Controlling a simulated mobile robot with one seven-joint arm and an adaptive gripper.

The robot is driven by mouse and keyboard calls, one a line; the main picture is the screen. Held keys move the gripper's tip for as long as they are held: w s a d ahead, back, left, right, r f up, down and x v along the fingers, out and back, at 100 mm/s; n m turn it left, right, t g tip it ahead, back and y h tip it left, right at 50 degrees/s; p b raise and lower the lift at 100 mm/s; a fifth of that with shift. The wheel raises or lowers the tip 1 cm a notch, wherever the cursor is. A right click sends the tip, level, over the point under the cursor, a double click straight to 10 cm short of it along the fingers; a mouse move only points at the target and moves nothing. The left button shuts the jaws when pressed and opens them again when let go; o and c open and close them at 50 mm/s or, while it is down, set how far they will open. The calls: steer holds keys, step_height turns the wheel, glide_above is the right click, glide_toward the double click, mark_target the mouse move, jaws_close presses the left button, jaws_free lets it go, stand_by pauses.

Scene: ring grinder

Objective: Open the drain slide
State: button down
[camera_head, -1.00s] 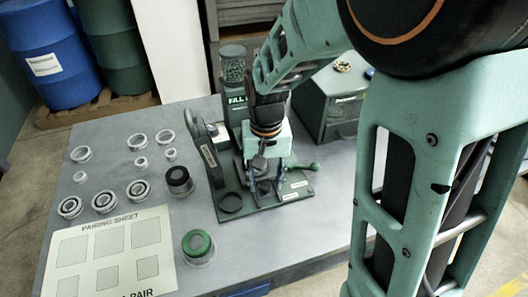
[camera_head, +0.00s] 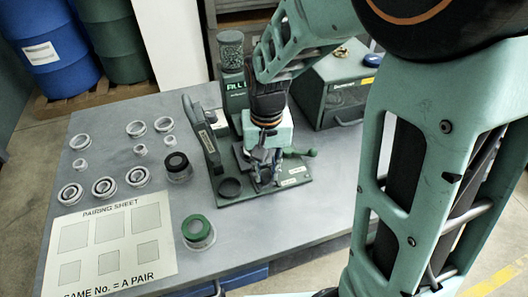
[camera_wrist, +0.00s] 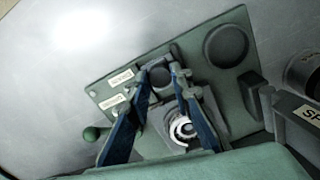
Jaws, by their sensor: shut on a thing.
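The green ring grinder stands on the grey table, its base plate (camera_head: 290,192) carrying two small white labels that are too small to read. In the wrist view, the plate (camera_wrist: 205,45) shows a dark round dish, a bright metal ring part and the two labels (camera_wrist: 120,77). My gripper (camera_head: 262,182) points down at the front of the grinder, low over the plate. In the wrist view, my gripper's fingers (camera_wrist: 161,76) are shut on a small dark rounded part (camera_wrist: 160,74) beside the labels. I cannot tell for certain that this part is the drain slide. The fingers hide much of it.
A green-lidded jar (camera_head: 198,230) and a black-lidded jar (camera_head: 178,165) stand left of the grinder. Several metal rings (camera_head: 105,187) and a pairing sheet (camera_head: 112,240) lie further left. A green box (camera_head: 335,85) stands behind right. A green-knobbed lever (camera_head: 311,153) sticks out to the right.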

mark_target(268, 180)
steer(key=shift+s+d, duration=0.25)
steer(key=shift+s, duration=0.55)
steer(key=c, duration=1.7)
jaws_free()
steer(key=shift+w, duration=0.1)
step_height(268, 180, up, 12)
